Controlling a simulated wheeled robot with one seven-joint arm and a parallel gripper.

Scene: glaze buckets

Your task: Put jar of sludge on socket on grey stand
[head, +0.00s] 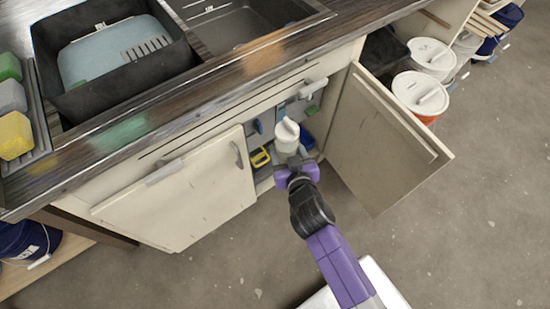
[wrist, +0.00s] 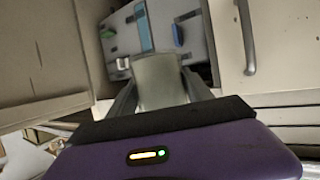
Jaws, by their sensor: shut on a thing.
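A pale, whitish jar (head: 287,137) is held upright or nearly so at the end of my arm, in front of the open sink cabinet. In the wrist view the jar (wrist: 158,82) sits between the two dark fingers of my gripper (wrist: 158,95), which is shut on it. In the head view my gripper (head: 290,158) is at the cabinet opening. Behind the jar, a grey surface (wrist: 115,42) with a blue strip and small items shows in the wrist view. I cannot tell whether it is the grey stand, and I cannot make out a socket.
A yellow item (head: 260,157) lies inside the cabinet. The worktop edge (head: 240,72) overhangs the opening. Lidded white buckets (head: 420,93) stand at right.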

